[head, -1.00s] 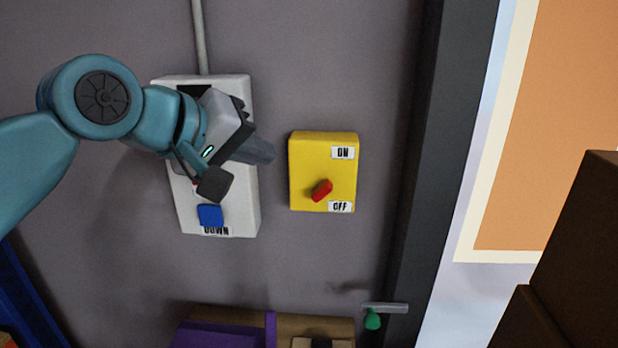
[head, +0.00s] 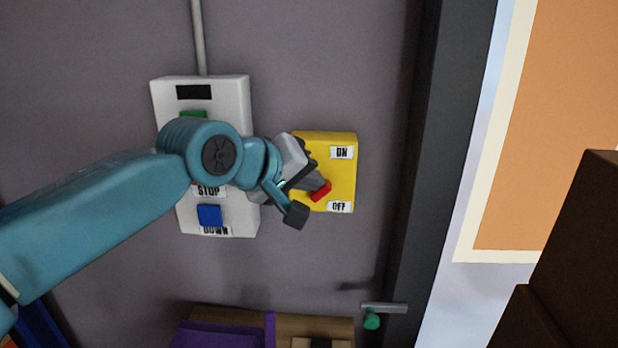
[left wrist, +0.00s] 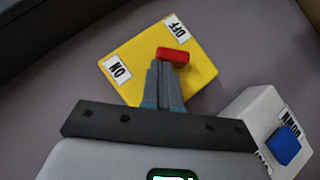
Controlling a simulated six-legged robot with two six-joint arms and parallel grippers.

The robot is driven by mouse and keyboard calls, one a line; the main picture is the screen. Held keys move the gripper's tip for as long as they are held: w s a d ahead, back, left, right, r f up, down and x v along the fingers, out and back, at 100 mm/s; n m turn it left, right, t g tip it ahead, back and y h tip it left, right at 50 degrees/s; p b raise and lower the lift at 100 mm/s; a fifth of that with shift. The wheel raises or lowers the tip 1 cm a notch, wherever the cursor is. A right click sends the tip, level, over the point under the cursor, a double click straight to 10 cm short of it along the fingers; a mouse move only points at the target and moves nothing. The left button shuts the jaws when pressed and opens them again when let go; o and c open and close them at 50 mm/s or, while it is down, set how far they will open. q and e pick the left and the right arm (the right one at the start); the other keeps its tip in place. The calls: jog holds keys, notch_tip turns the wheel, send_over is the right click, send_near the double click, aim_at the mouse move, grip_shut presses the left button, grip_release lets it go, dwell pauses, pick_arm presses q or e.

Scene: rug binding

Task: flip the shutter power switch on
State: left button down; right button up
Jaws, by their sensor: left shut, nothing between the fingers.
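The yellow switch box (head: 340,174) is on the wall, with an ON label at its top and an OFF label at its bottom. Its red lever (head: 321,191) points toward the OFF label. My left gripper (head: 318,185) is shut and empty, its fingertips at the red lever. In the left wrist view the shut fingertips (left wrist: 164,66) lie right by the red lever (left wrist: 173,55); I cannot tell whether they touch it. The yellow box (left wrist: 135,62) also shows there. My right gripper is in neither view.
A white control box (head: 240,105) with STOP and DOWN labels and a blue button (head: 209,215) is left of the yellow box, partly behind my left arm. A dark door frame (head: 425,150) stands to the right. A purple bin (head: 220,335) is below.

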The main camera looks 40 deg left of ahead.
pick_arm(q)
jog(key=shift+w+d+r+p, duration=0.1)
jog(key=shift+r+p, duration=0.05)
jog(key=shift+p, duration=0.3)
